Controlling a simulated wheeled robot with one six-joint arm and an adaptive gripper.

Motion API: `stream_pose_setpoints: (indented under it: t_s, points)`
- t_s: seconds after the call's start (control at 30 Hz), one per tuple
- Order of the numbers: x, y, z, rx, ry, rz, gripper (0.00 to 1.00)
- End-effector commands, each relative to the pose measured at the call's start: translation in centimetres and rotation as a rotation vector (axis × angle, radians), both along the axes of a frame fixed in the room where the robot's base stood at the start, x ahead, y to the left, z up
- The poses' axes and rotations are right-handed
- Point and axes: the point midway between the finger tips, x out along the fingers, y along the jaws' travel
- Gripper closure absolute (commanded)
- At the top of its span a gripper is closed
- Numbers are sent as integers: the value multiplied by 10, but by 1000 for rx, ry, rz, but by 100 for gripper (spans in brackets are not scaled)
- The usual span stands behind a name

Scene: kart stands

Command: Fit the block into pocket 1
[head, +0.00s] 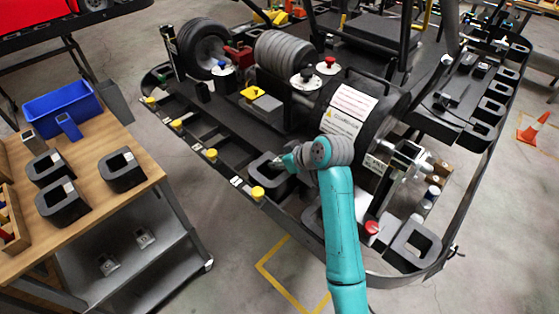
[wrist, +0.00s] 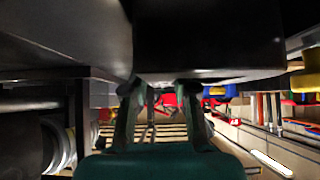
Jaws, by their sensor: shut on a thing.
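My gripper (head: 284,162) is over the near left part of the kart, shut on a dark ring-shaped block (head: 262,172). In the wrist view the fingers (wrist: 162,105) reach up to a large dark block face (wrist: 210,40), which fills the upper middle. The block is close to the kart's side rail (head: 222,168), which has yellow knobs and small white labels. I cannot read the labels or tell which pocket is pocket 1. Whether the block touches the rail or floor of the kart is hidden.
A wooden-topped table (head: 95,225) at left holds several dark ring blocks (head: 122,170) and a blue bin (head: 62,107). A drum with a warning label (head: 350,115) stands just beyond my arm. Another dark ring (head: 415,245) lies at the kart's near right corner.

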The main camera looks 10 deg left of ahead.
Motion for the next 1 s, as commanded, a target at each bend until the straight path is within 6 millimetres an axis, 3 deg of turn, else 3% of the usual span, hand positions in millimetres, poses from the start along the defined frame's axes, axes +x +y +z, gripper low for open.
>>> stream_pose_setpoints:
  t_s: [0.73,0.77,0.87,1.0]
  points:
    - [0,0,-14,1,-2,0,100]
    - [0,0,-14,1,-2,0,70]
    - [0,0,-15,1,-2,-1,45]
    - [0,0,-15,0,-1,-1,43]
